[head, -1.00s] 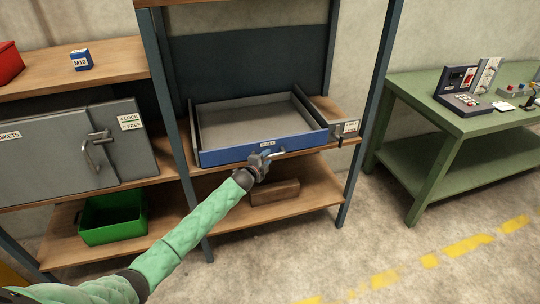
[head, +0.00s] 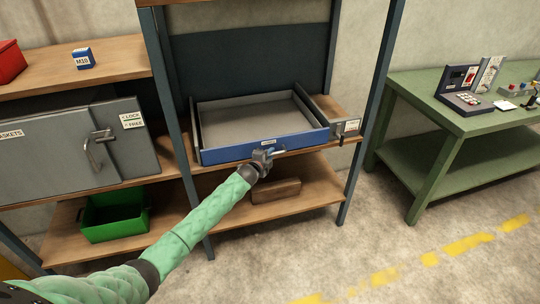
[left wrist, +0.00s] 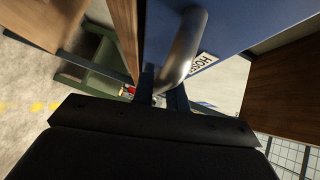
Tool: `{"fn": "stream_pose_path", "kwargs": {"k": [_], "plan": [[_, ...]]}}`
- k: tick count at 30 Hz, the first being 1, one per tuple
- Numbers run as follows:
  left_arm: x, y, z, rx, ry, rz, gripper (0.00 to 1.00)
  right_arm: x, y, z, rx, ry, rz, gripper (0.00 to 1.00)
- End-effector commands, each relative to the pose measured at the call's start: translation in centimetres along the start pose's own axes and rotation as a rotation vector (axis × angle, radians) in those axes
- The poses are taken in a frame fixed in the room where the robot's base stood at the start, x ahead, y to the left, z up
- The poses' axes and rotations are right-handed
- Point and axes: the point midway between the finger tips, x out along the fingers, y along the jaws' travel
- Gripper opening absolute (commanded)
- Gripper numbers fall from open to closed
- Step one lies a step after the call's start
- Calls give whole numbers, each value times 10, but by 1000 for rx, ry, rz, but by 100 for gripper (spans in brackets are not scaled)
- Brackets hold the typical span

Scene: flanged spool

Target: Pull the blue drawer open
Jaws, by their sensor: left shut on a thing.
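The blue drawer (head: 230,150) stands pulled out of the middle shelf unit, with its empty grey inside showing from above. A small white label and a silver bar handle (head: 280,151) are on its front. My left gripper (head: 264,155) is at the handle, shut on it. In the left wrist view the handle (left wrist: 184,45) runs down between the fingers (left wrist: 165,97), close to the blue front (left wrist: 235,25). The label (left wrist: 204,62) is only partly readable there. My right gripper is not in view.
A brown block (head: 276,191) lies on the lower shelf (head: 310,190) under the drawer. A grey cabinet (head: 60,150) and a green bin (head: 115,218) are at the left. A green workbench (head: 430,95) stands at the right. The floor in front is clear.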

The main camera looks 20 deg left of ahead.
Motion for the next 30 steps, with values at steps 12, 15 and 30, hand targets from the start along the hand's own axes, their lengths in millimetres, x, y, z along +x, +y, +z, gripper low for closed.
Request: {"fn": "stream_pose_path", "kwargs": {"k": [12, 15, 30], "plan": [[-33, 10, -33, -3, 1, 3, 0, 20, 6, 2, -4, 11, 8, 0], [-51, 15, -51, -3, 1, 4, 0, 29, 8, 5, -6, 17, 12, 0], [-161, 47, -160, -4, 0, 4, 0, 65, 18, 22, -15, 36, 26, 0]]}}
